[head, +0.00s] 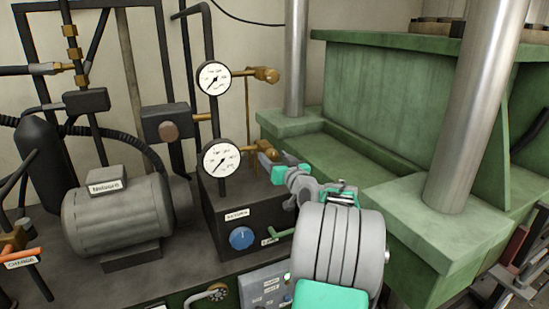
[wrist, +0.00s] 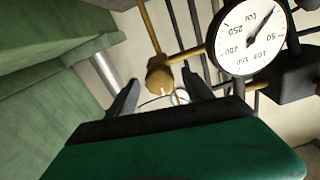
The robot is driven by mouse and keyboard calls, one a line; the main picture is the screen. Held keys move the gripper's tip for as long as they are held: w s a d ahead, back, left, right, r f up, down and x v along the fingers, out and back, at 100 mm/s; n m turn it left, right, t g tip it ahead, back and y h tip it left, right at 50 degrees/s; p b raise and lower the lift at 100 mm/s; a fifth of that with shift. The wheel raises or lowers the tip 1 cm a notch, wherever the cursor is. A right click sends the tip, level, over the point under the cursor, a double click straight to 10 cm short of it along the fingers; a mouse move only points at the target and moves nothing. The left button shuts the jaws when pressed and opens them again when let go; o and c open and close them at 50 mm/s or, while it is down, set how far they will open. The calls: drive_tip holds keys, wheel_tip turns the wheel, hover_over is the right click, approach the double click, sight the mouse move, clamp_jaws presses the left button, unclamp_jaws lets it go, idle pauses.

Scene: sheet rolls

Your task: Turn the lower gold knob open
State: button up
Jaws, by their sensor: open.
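The lower gold knob (head: 266,147) sits on a short stem to the right of the lower gauge in the head view. My gripper (head: 274,161) is right by it, with its fingers partly overlapping the view of the knob. In the wrist view a gold knob (wrist: 159,79) shows between the two fingertips of my gripper (wrist: 160,77). The fingers are apart, with a gap on either side of the knob. I cannot tell how far the fingers reach along it.
The upper gold knob (head: 266,75) and upper gauge (head: 213,78) are above. The lower gauge (head: 221,159) is close on the left. A dark box with a blue dial (head: 241,238) is below. A green press frame (head: 390,100) and steel column (head: 475,110) stand right.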

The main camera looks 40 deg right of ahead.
drive_tip(key=shift+c, duration=0.6)
clamp_jaws()
